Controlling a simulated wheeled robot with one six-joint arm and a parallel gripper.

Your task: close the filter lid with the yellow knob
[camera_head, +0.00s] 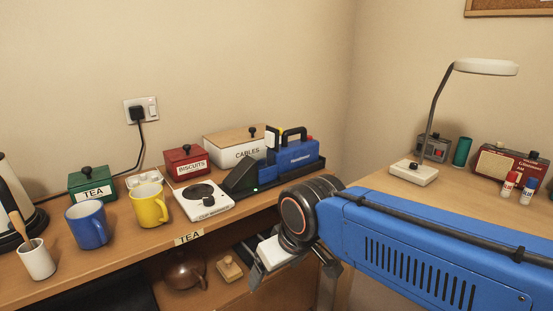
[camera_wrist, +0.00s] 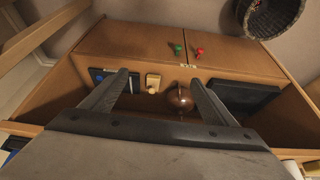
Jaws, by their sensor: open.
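A blue appliance (camera_head: 294,154) with a black handle sits on a black tray at the right part of the desk. A small yellow piece (camera_head: 279,131) shows at its upper left, beside the handle. I take it for the yellow knob, but it is too small to tell, and I cannot make out how the lid stands. Neither shows in the wrist view. My gripper (camera_head: 290,268) is in front of and below the desk edge, apart from the appliance. In the wrist view its two fingers (camera_wrist: 158,82) are spread, with nothing between them.
The desk (camera_head: 110,248) holds a yellow mug (camera_head: 149,206), a blue mug (camera_head: 87,226), a white hot plate (camera_head: 211,206) and labelled boxes. Below it, the shelf holds a brown teapot (camera_wrist: 180,98) and a small wooden block (camera_wrist: 153,80). The cabinet has green (camera_wrist: 178,49) and red knobs (camera_wrist: 199,51).

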